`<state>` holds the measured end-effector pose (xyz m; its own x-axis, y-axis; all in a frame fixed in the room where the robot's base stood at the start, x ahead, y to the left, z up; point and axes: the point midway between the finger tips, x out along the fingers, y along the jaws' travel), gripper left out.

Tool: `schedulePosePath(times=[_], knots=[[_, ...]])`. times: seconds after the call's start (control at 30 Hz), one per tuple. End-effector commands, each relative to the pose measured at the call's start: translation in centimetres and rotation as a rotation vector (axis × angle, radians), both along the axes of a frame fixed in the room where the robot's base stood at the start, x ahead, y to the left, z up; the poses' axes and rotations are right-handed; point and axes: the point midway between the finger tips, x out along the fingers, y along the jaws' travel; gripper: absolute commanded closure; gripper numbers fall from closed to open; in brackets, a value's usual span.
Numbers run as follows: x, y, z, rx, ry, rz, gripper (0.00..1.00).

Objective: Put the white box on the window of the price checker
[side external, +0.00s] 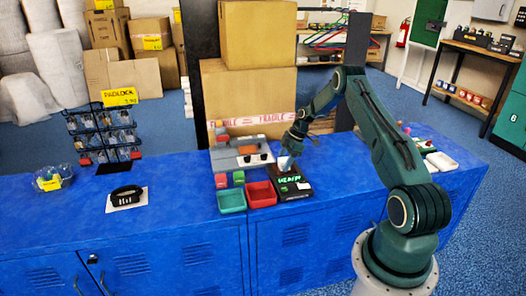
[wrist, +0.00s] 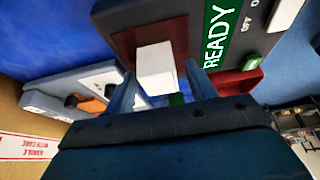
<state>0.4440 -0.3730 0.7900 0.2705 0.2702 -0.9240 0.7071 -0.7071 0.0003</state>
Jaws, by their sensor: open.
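The price checker (side external: 295,195) is a dark device on the blue counter with a lit green display; in the wrist view the display reads READY (wrist: 221,35). Its window (wrist: 165,34) is a dark brownish panel beside the display. The white box (wrist: 156,70) overlaps one edge of the window in the wrist view, and also shows below my gripper in the side view (side external: 284,163). My gripper (side external: 288,150) is open, with its fingers on either side of the box in the wrist view (wrist: 161,86), with gaps visible. Contact beneath the box is hidden.
A green tray (side external: 231,201) and a red tray (side external: 261,195) stand left of the checker. A grey stand (side external: 228,163) and small blocks are behind them. Large cartons (side external: 248,92) rise at the back. The counter's left front (side external: 180,215) is clear.

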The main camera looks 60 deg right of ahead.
Motion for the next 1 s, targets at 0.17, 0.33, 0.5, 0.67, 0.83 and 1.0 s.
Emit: schedulePosePath(times=[0.17,0.33,0.5,0.67,0.83,1.0], knots=[[-0.1,-0.1,0.7,-0.001,-0.001,0.000,0.44],[-0.5,-0.6,2.2,-0.001,-0.001,-0.001,0.44],[-1.2,-1.3,4.5,-0.002,-0.002,-0.001,0.44],[-1.9,-2.0,7.0,-0.002,-0.002,-0.001,0.44],[-2.6,-2.7,9.3,-0.001,-0.001,-0.001,0.44],[-3.1,-3.1,10.8,-0.001,-0.001,0.000,0.44]])
